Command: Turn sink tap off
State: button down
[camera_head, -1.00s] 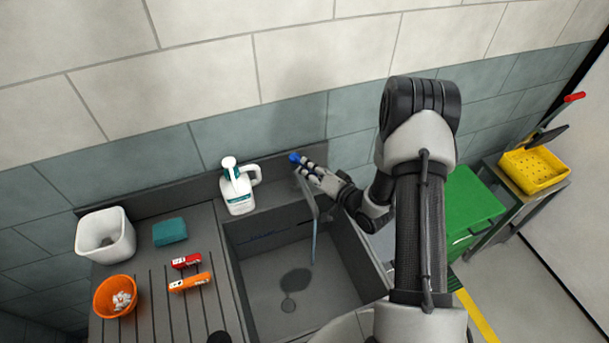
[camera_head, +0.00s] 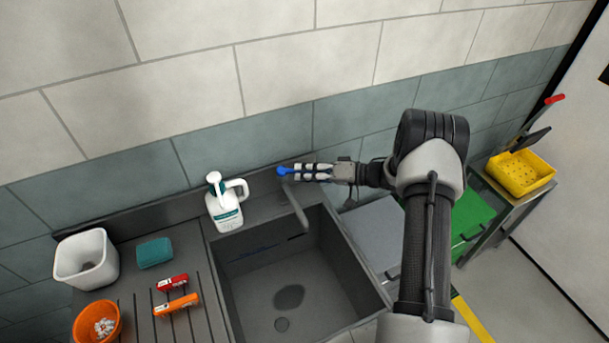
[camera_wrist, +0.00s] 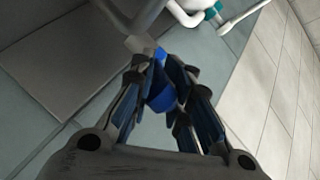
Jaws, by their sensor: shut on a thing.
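The sink tap has a grey spout (camera_head: 297,207) over the basin and a blue lever (camera_head: 284,171) on top, near the wall. My gripper (camera_head: 300,171) reaches in from the right, roughly level, with its fingers at the lever. In the wrist view, the blue lever (camera_wrist: 161,97) sits between the two fingers of my gripper (camera_wrist: 165,80), which are shut on it. The fingers hide part of the lever. No water stream shows below the spout. A dark wet-looking patch lies on the floor of the sink basin (camera_head: 335,290).
A white tub (camera_head: 85,262), teal sponge (camera_head: 155,252), red box (camera_head: 172,282), orange box (camera_head: 177,305) and orange bowl (camera_head: 88,318) are on the drainboard at left. A yellow basket (camera_head: 520,175) is at right.

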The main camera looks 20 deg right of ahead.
jog(key=shift+r, duration=0.1)
jog(key=c, duration=1.6)
grip_release()
jog(key=v, duration=1.2)
jog(key=shift+w, duration=0.15)
